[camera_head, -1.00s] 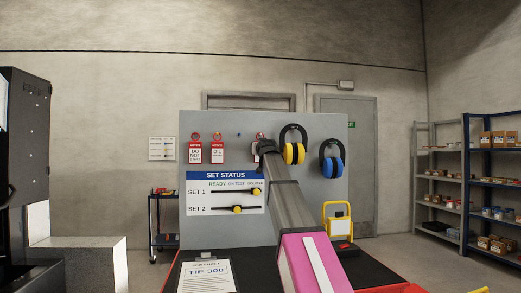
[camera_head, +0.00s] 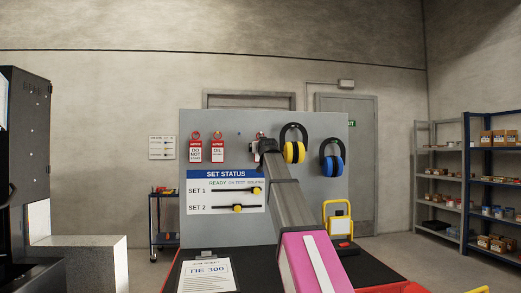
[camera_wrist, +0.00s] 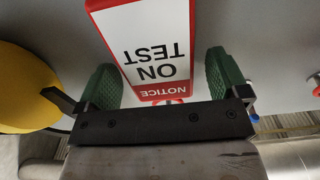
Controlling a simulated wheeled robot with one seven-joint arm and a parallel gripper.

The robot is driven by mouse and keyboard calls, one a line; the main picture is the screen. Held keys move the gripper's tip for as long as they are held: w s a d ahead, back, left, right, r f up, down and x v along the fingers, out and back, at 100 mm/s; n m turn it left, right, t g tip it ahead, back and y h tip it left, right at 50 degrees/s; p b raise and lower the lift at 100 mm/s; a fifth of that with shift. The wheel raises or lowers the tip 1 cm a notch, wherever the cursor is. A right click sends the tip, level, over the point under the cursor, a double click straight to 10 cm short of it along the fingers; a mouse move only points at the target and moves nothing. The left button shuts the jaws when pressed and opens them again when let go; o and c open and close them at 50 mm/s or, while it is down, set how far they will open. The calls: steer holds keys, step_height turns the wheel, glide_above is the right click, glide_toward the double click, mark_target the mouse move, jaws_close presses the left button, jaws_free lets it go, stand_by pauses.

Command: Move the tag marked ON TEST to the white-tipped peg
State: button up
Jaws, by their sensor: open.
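The ON TEST tag (camera_wrist: 158,48), white with a red border and a red NOTICE band, shows upside down in the wrist view. It lies between the two green finger pads of my gripper (camera_wrist: 162,66), which are apart with a gap on each side of it. In the head view my gripper (camera_head: 267,146) is at the grey board and hides most of this tag (camera_head: 255,148). A small dark peg (camera_head: 239,134) with no tag on it stands left of it; its tip colour is too small to tell. I cannot make out a white-tipped peg.
The DO NOT START tag (camera_head: 195,150) and an OIL tag (camera_head: 218,150) hang to the left. Yellow earmuffs (camera_head: 294,152) hang close right of my gripper, and blue earmuffs (camera_head: 332,165) farther right. The SET STATUS panel (camera_head: 225,175) with its sliders is below.

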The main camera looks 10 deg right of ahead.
steer(key=s, duration=1)
steer(key=shift+s, duration=0.4)
